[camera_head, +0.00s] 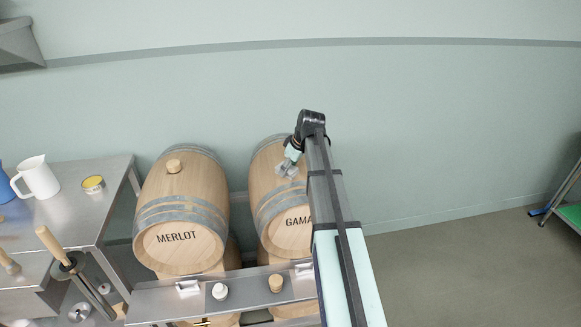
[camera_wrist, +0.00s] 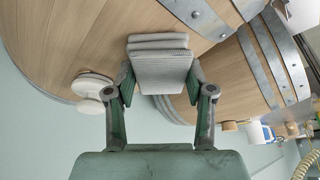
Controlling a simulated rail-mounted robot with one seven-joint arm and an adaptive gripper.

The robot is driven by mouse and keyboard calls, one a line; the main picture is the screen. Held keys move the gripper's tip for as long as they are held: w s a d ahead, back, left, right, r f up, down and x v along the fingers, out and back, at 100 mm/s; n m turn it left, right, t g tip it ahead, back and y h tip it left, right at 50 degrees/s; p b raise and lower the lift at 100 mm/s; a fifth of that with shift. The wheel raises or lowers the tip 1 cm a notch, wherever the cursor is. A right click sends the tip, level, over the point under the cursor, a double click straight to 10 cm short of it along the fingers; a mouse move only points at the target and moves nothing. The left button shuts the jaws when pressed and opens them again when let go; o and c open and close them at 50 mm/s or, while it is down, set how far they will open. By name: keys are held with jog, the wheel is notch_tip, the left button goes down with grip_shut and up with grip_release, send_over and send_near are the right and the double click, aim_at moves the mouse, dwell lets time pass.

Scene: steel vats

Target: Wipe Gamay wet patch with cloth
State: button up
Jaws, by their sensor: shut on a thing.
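The Gamay barrel (camera_head: 283,213) is wooden with grey metal hoops, and its label is partly hidden by my arm. My gripper (camera_head: 291,156) is over the upper side of this barrel. In the wrist view my gripper (camera_wrist: 160,88) is shut on a folded light-grey cloth (camera_wrist: 160,66), with one finger on each side. The cloth also shows as a pale patch in the head view (camera_head: 287,170), at or close above the wood; contact cannot be told. Barrel wood (camera_wrist: 85,35) lies behind the cloth. I cannot make out a wet patch.
The Merlot barrel (camera_head: 182,208) stands to the left with a bung (camera_head: 173,166) on top. A white knob-like bung (camera_wrist: 92,86) is left of the cloth. A steel shelf (camera_head: 245,292) with small stoppers runs in front. A steel table (camera_head: 75,215) holds a white jug (camera_head: 38,178).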

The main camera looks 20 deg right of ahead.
jog(key=r, duration=0.2)
jog(key=r+p, duration=0.1)
jog(key=r, duration=0.1)
jog(key=shift+d, duration=0.2)
jog(key=shift+r+p, duration=1.2)
jog(key=shift+r, duration=0.9)
jog(key=shift+f, duration=0.1)
